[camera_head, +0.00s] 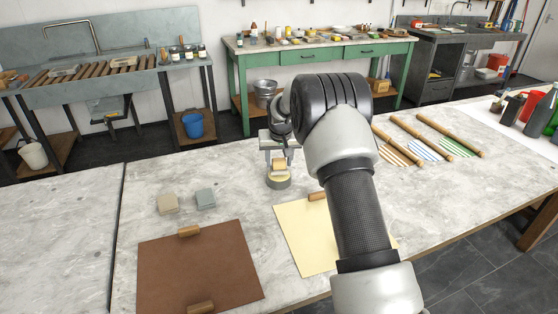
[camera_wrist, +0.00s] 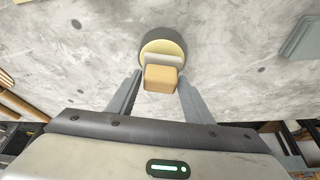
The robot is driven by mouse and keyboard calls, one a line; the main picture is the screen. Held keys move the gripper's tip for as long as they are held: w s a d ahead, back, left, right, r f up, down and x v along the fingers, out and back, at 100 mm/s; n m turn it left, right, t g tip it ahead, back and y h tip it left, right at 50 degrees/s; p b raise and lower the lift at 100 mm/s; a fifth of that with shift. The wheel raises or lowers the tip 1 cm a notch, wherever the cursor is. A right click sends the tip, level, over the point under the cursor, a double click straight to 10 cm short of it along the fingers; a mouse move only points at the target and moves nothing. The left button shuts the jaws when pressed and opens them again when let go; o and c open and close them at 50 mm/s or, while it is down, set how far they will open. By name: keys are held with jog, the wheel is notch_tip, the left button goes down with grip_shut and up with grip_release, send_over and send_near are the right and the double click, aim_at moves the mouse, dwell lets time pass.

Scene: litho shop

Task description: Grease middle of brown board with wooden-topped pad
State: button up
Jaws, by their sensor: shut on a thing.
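The brown board (camera_head: 197,268) lies flat on the marble-topped table at the front left, with small wooden pieces at its far and near edges. The wooden-topped pad (camera_head: 279,166) is at the middle of the table, in or just above a round dark-sided tin (camera_head: 278,184) with a pale yellow inside. My gripper (camera_head: 279,156) points down there and is shut on the pad's wooden top. In the wrist view the wooden top (camera_wrist: 161,78) sits between the fingers, over the tin (camera_wrist: 163,47). Whether the pad touches the tin's contents is unclear.
A beige block (camera_head: 168,204) and a grey block (camera_head: 205,198) stand beyond the brown board. A cream sheet (camera_head: 302,243) lies to its right, partly hidden by my arm. Wooden rods with striped cloths (camera_head: 435,144) and bottles (camera_head: 535,110) are at the right.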

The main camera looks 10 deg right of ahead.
aim_at(279, 159)
jog(key=shift+f+b, duration=0.4)
jog(key=shift+f, duration=0.15)
dwell(1.7)
jog(key=shift+r+p, duration=1.95)
jog(key=shift+r, duration=1.6)
